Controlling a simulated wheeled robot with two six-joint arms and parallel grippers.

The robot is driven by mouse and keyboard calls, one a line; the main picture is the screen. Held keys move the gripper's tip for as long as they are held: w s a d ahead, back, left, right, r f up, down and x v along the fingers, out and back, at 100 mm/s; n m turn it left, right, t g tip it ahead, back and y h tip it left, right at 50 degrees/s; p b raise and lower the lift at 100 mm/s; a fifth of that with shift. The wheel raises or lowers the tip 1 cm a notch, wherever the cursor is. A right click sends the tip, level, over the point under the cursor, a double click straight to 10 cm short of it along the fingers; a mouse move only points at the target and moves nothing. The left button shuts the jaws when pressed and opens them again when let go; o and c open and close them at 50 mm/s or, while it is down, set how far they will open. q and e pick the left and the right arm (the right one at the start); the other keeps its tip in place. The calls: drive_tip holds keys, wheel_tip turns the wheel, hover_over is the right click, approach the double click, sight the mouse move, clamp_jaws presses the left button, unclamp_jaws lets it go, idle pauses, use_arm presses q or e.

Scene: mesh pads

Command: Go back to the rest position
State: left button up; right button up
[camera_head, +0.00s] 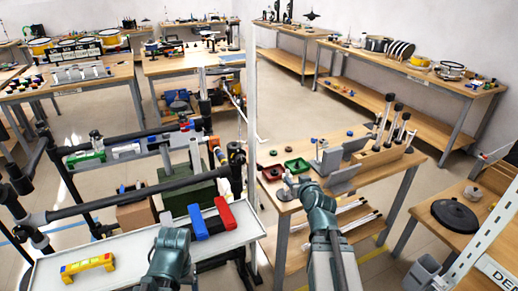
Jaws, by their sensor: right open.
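My right arm reaches up from the bottom centre to the front left edge of the wooden table (405,168).
Grey plates (344,178) and a wooden rack (385,160) with upright rods stand right of the gripper. A white post (250,100) rises close on its left. The white shelf (130,250) holds a yellow handle (87,268) and blue and red blocks (226,212).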

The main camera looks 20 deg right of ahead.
drive_tip(key=s+a+f+n+g+y+p, duration=0.1)
drive_tip(key=s+a+f+n+g+y, duration=0.15)
drive_tip(key=a, duration=0.75)
drive_tip(key=s+a+f+n+g+y+p, duration=0.15)
drive_tip(key=a+f+g, duration=0.25)
drive_tip(key=a, duration=0.6)
drive_tip(key=s+a+f+n+g+h+p, duration=0.1)
drive_tip(key=s+a+g, duration=0.6)
drive_tip(key=s, duration=0.9)
drive_tip(key=a+f+h+p, duration=0.1)
drive_tip(key=a+h, duration=0.1)
drive_tip(key=a, duration=0.1)
drive_tip(key=shift+a+n, duration=0.2)
drive_tip(key=shift+n, duration=0.2)
drive_tip(key=shift+w+f, duration=0.1)
